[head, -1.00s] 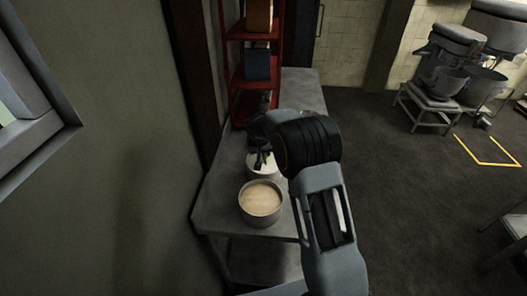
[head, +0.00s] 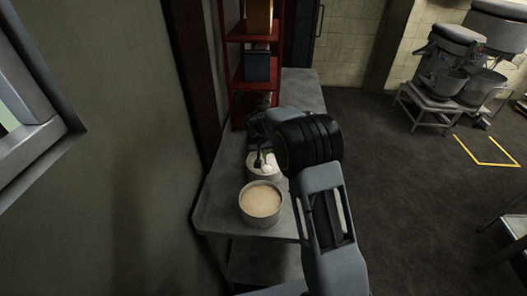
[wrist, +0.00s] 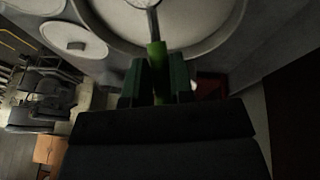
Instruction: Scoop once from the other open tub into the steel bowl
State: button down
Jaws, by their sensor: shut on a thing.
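My gripper (wrist: 157,82) is shut on the green handle of a scoop (wrist: 156,55). In the wrist view its thin metal shaft runs up over a large round tub (wrist: 222,42) with pale contents. In the head view, a tub with white contents (head: 252,174) stands on the table below my gripper, partly covered by the arm. A pale rounded shape, perhaps the scoop's head, shows at that tub. A tub with beige contents (head: 261,203) stands nearer, at the table's front. I cannot make out the steel bowl for certain.
The grey table (head: 213,200) runs back along the wall. A red shelf (head: 235,75) with boxes stands behind my gripper. Pale round discs (wrist: 73,40) show at the wrist view's left. Mixers with metal bowls (head: 447,82) stand far right; open floor lies between.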

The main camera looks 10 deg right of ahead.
jog(key=shift+r+p, duration=2.15)
jog(key=shift+r, duration=2.1)
